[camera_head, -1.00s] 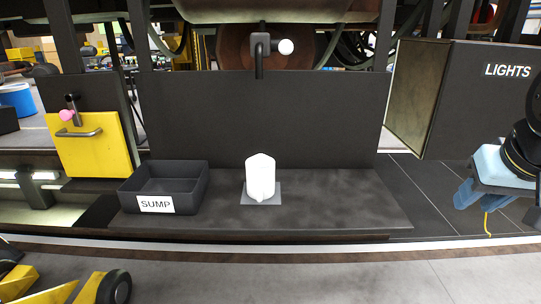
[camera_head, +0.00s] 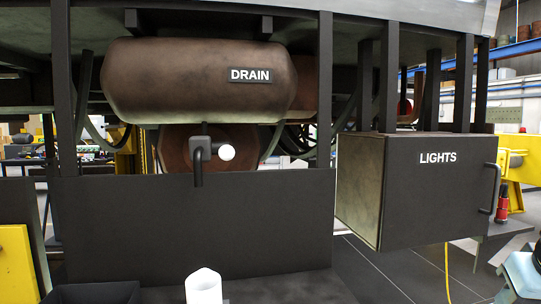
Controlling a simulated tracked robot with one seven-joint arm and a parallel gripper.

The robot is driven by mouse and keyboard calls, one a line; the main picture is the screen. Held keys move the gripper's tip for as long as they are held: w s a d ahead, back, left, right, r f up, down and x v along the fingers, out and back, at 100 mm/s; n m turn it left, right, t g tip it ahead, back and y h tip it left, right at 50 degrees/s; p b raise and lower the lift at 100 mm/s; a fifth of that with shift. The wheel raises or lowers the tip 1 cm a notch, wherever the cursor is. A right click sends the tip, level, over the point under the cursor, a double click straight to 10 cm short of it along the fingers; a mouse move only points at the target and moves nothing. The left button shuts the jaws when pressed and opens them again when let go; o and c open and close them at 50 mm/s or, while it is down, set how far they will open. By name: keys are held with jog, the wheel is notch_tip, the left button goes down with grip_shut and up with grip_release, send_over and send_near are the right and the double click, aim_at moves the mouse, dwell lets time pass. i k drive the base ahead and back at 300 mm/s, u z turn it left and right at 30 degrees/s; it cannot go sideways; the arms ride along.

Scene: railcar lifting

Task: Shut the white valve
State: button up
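The white valve shows as a round white knob (camera_head: 226,152) on the right side of a dark valve body with a downward-bent pipe. It sits above the dark upright panel, below the brown tank labelled DRAIN (camera_head: 205,82). What seems to be part of my gripper (camera_head: 520,276), pale blue with a black part above, shows at the lower right edge, cut off by the frame. It is far from the valve. Its fingertips are not clearly seen, so I cannot tell whether it is open or shut.
A white container (camera_head: 204,287) stands below the valve, partly cut off. The dark sump tray (camera_head: 95,293) is at lower left. A yellow panel (camera_head: 16,265) is at the left edge. A dark box labelled LIGHTS (camera_head: 440,190), with a handle, juts out on the right. A wide dark panel (camera_head: 200,230) stands below the valve.

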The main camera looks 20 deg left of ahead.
aim_at(225, 151)
jog(key=u, duration=0.65)
jog(key=i, duration=0.1)
jog(key=z, duration=2.35)
jog(key=k, duration=1.4)
jog(key=u, duration=3.05)
jog(key=k, duration=0.1)
jog(key=z, duration=0.85)
jog(key=i, duration=1)
